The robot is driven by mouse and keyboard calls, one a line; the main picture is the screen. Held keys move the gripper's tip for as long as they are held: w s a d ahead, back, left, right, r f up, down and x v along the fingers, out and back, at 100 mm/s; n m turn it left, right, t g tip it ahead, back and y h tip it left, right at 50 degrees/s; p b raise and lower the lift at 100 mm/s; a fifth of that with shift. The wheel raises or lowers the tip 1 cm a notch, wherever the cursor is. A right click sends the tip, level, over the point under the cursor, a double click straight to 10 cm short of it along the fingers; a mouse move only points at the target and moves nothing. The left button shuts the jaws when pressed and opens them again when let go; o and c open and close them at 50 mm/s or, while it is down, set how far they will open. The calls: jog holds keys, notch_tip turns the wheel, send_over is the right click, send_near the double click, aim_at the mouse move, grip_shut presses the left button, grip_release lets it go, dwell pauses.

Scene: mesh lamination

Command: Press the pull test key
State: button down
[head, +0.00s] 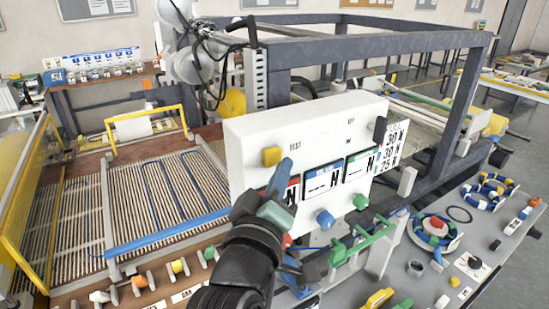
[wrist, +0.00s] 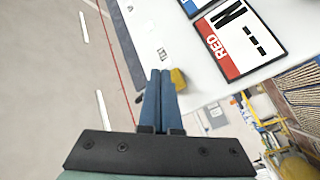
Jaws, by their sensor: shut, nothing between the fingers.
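The yellow key (wrist: 178,80) also shows in the wrist view, just right of my fingertips. My gripper (head: 287,163), with blue fingers, is shut and empty. Its tips are close to the key, at its lower right in the head view. Whether they touch the key or the panel, I cannot tell. A red-framed display (wrist: 240,38) reads dashes and N; my gripper partly covers it in the head view.
Blue-framed (head: 323,180) and green-framed (head: 360,164) displays sit further right on the box. A blue knob (head: 325,218) and a green knob (head: 360,201) stick out below. A green clamp-like fixture (head: 362,241) stands on the grey bench in front. Coils (head: 434,231) lie at right.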

jog(key=shift+w, duration=0.1)
jog(key=shift+w+a, duration=0.25)
jog(key=shift+w, duration=0.05)
jog(key=shift+w+a, duration=0.35)
jog(key=shift+w, duration=0.05)
dwell(0.9)
jog(key=shift+s+d, duration=0.55)
jog(key=shift+s, duration=0.25)
jog(key=shift+s+d+p, duration=0.45)
jog(key=shift+s+d, duration=0.3)
jog(key=shift+s, duration=0.25)
jog(key=shift+s+d+p, duration=0.4)
jog(key=shift+s+d, duration=0.35)
jog(key=shift+s, duration=0.25)
